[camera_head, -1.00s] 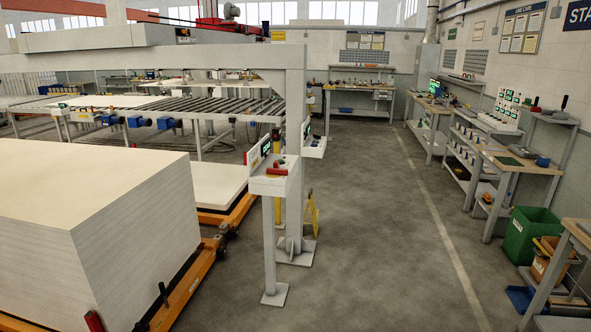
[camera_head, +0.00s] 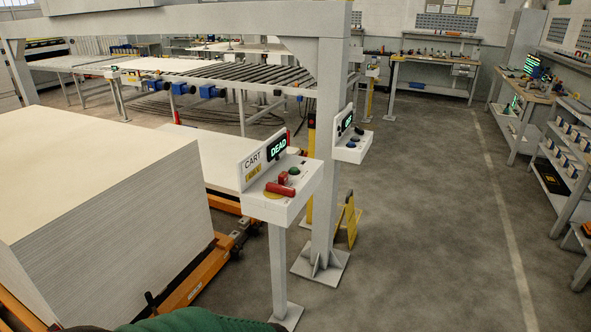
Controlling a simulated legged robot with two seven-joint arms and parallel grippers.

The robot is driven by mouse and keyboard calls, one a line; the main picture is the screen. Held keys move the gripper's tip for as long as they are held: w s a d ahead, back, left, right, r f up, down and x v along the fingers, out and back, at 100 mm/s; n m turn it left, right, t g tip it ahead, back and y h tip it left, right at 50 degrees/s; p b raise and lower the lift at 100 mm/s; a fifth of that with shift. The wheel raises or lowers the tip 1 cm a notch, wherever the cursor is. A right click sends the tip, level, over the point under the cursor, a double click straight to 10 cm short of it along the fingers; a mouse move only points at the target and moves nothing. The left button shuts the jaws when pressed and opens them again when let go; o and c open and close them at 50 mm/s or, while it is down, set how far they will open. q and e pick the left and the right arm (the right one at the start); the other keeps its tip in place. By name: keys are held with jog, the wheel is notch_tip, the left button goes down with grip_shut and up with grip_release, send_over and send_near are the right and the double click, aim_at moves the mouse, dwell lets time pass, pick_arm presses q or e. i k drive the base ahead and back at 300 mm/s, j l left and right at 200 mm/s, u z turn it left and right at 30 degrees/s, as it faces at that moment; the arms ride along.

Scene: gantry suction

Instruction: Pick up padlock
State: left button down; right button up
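A control box (camera_head: 296,205) on a grey post stands in the middle of the view, with a "CART" label and a lit screen reading "DEAD". On its sloped top are a long red piece (camera_head: 280,189) over a yellow disc, a smaller red piece (camera_head: 283,177) and a dark green button (camera_head: 295,171). I cannot tell whether either red piece is the padlock or a switch handle. Neither of my grippers is in view.
A second control box (camera_head: 352,152) is on the gantry column (camera_head: 328,200) behind. A tall stack of white sheets (camera_head: 130,220) on an orange cart (camera_head: 190,283) fills the left. Workbenches (camera_head: 530,108) line the right. The grey floor (camera_head: 430,240) between is clear.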

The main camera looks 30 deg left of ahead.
aim_at(283, 176)
jog(key=i+u, duration=0.45)
jog(key=i+l+u, duration=0.2)
jog(key=u, duration=0.25)
jog(key=i+l+u, duration=0.3)
jog(key=u, duration=0.2)
